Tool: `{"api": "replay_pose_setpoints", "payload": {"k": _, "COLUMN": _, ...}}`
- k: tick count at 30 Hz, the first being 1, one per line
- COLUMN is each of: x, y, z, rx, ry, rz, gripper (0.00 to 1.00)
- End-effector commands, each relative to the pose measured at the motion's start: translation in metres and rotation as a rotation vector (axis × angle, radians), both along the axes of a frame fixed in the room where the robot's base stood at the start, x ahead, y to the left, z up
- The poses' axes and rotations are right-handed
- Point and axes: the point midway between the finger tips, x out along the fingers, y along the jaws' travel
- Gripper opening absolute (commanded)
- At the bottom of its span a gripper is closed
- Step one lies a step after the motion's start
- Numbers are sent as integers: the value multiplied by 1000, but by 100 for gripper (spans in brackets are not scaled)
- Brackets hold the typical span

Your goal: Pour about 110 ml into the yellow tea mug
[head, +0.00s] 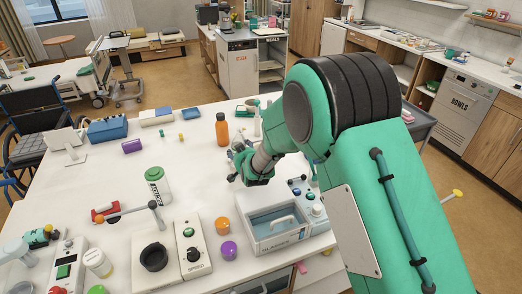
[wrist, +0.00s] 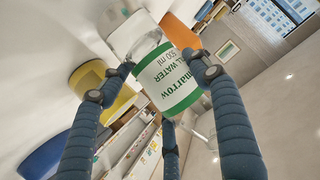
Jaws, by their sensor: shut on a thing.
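My gripper (wrist: 155,88) is shut on a clear water bottle (wrist: 172,78) with a white and green label reading "marrow" and "500 ml". Its dark blue fingers press on both sides of the bottle, and the bottle is tilted in the wrist view. In the head view my gripper (head: 243,170) is above the table, left of the grey-blue box. A yellow rounded thing (wrist: 112,103) is at the left of the wrist view; I cannot tell if it is the yellow tea mug. I cannot make out the mug in the head view, where my arm hides part of the table.
An orange bottle (head: 222,130) stands behind my gripper. A grey-blue box (head: 277,233) with a handle is at the front right, beside orange (head: 222,225) and purple (head: 229,250) round pieces. The table's middle is fairly clear.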

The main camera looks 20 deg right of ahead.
Motion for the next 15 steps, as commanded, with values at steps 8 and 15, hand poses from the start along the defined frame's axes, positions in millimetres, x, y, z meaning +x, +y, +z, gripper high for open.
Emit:
{"api": "replay_pose_setpoints", "payload": {"k": 8, "x": 0, "y": -2, "z": 0, "rx": -92, "ry": -8, "rz": -1, "gripper": 27}}
{"api": "replay_pose_setpoints", "payload": {"k": 15, "x": 0, "y": -3, "z": 0, "rx": -134, "ry": -11, "rz": -1, "gripper": 27}}
